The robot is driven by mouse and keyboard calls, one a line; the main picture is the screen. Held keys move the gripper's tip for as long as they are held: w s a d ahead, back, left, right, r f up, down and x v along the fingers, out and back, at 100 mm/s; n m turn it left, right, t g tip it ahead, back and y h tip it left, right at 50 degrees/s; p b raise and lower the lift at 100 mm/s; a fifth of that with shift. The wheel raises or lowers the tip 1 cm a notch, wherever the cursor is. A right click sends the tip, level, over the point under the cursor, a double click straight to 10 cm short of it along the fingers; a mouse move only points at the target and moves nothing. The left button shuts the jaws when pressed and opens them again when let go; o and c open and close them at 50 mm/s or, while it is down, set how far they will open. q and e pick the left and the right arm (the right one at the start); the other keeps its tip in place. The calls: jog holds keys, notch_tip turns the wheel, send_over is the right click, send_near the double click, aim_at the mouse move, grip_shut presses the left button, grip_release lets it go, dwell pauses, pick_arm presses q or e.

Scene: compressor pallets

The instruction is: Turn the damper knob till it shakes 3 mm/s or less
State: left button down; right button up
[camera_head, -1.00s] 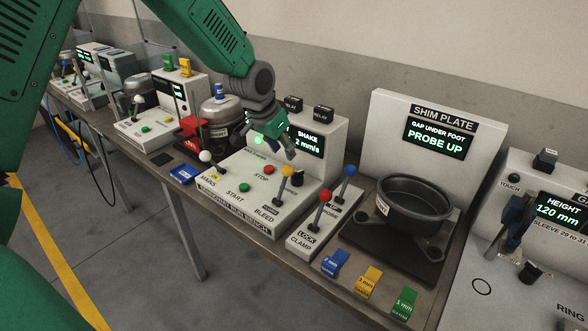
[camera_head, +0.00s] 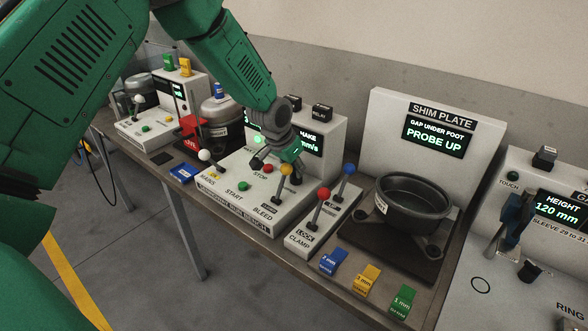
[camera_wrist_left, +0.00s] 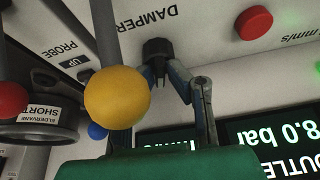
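The damper knob (camera_wrist_left: 157,48) is a small black knob beside the printed word DAMPER in the wrist view. My left gripper (camera_wrist_left: 163,70) has its two fingertips at the sides of the knob's near end. Part of one finger is hidden behind a yellow lever ball (camera_wrist_left: 117,97), so I cannot tell whether they grip it. In the head view my left gripper (camera_head: 285,162) is low over the bench panel and hides most of the knob. The shake display (camera_head: 308,141) is partly covered by the gripper, and its number is unreadable. My right gripper is not in view.
The yellow-balled bleed lever (camera_head: 285,171) stands close beside the gripper. The red stop button (camera_head: 267,168), green start button (camera_head: 244,186) and white-balled mains lever (camera_head: 204,155) are nearby. Red (camera_head: 324,193) and blue (camera_head: 348,169) clamp-side levers stand to the right.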

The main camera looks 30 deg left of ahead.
pick_arm(q)
jog(key=shift+d, duration=0.2)
jog(key=shift+a+n, duration=0.3)
jog(key=shift+n, duration=0.1)
jog(key=n, duration=0.1)
jog(key=n+y+p, duration=0.1)
jog(key=shift+w+d+r+n+y+p, duration=0.1)
jog(key=shift+d+r+n+y+p, duration=0.05)
jog(key=shift+d+n+y+p, duration=0.15)
jog(key=n+y, duration=0.1)
jog(key=n, duration=0.1)
jog(key=shift+a+n+p, duration=0.1)
jog(key=shift+n+p, duration=0.3)
jog(key=shift+w+n+g, duration=0.1)
jog(key=shift+n+g, duration=0.2)
jog(key=shift+n, duration=0.3)
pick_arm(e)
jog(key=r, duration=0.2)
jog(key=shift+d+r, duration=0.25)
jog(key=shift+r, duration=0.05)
pick_arm(q)
jog(key=c, duration=1.5)
grip_release()
jog(key=shift+c, duration=0.2)
jog(key=shift+w+f, duration=0.1)
jog(key=shift+f, duration=0.1)
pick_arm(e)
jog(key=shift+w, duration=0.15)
